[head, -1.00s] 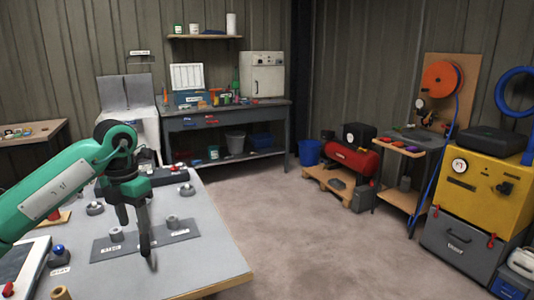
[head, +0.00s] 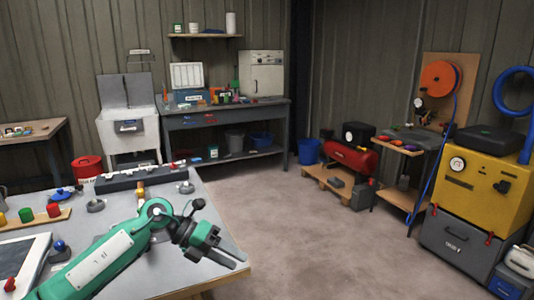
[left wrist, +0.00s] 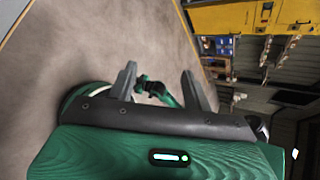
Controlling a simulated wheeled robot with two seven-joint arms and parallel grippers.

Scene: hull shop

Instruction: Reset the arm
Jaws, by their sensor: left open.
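My left arm (head: 105,258) is green and reaches in from the lower left over the grey table (head: 205,205). My left gripper (head: 240,260) is at the table's right edge, pointing right and slightly down. Its two dark fingers also show in the left wrist view (left wrist: 160,82), apart and with nothing held between them. A small green and dark shape shows beyond the fingers there; I cannot tell for sure what it is. My right gripper does not show in the head view.
A dark rack (head: 140,178) lies along the table's back edge. A wooden block with coloured knobs (head: 38,217) and a framed board (head: 25,262) lie at left. Open floor (head: 300,220) lies right of the table; a yellow machine (head: 480,185) stands beyond.

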